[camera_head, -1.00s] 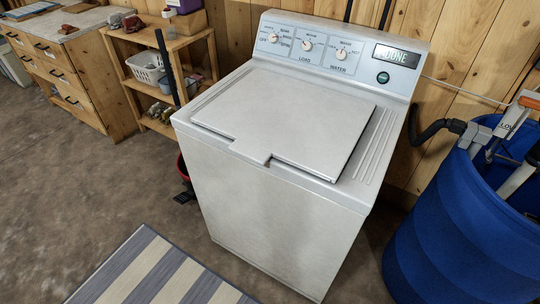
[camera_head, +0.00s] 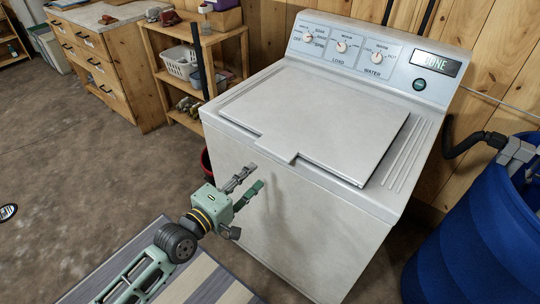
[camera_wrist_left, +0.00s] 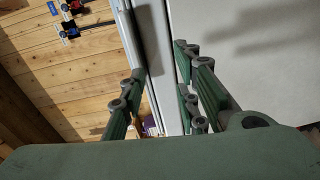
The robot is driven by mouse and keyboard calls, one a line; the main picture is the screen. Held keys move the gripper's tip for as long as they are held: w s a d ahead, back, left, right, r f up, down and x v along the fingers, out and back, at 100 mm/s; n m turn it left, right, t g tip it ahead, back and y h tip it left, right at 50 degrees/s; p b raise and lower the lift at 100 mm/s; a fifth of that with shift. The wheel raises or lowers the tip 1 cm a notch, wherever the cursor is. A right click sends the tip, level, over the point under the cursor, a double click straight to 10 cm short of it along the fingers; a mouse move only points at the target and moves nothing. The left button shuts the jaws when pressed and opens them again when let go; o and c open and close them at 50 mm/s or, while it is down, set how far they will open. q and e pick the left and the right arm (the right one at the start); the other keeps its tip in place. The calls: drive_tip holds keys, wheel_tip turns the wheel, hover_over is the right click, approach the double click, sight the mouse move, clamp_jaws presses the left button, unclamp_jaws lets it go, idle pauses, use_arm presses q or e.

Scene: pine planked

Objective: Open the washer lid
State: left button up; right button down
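The white top-loading washer (camera_head: 290,215) stands against the wood wall, its display reading DONE. My left gripper (camera_head: 249,180) is in front of the washer's front face, below and left of the notch. Its two fingers are spread apart with nothing between them in the head view. In the left wrist view the open fingers (camera_wrist_left: 160,95) point toward the washer's edge (camera_wrist_left: 170,60), with the white front panel on the right. I cannot tell whether they touch it. My right gripper is not in view.
A blue barrel (camera_head: 465,245) with a grey hose stands right of the washer. A wooden shelf (camera_head: 160,70) with a white basket and a drawer cabinet (camera_head: 100,75) stand to the left. A striped rug (camera_head: 190,280) lies in front on open concrete floor.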

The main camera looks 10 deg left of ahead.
sight(270, 153)
use_arm(q)
drive_tip(key=shift+n+h, duration=0.3)
drive_tip(key=shift+h, duration=0.3)
drive_tip(key=w+d+r, duration=0.1)
drive_tip(key=w+d, duration=0.1)
drive_tip(key=w+d+r, duration=0.2)
drive_tip(key=w, duration=0.1)
drive_tip(key=shift+d+r+p, duration=0.2)
drive_tip(key=shift+d+p, duration=0.05)
drive_tip(key=shift+p, duration=0.1)
drive_tip(key=shift+w+d, duration=0.4)
drive_tip(key=shift+w, duration=0.2)
drive_tip(key=shift+c, duration=0.6)
clamp_jaws()
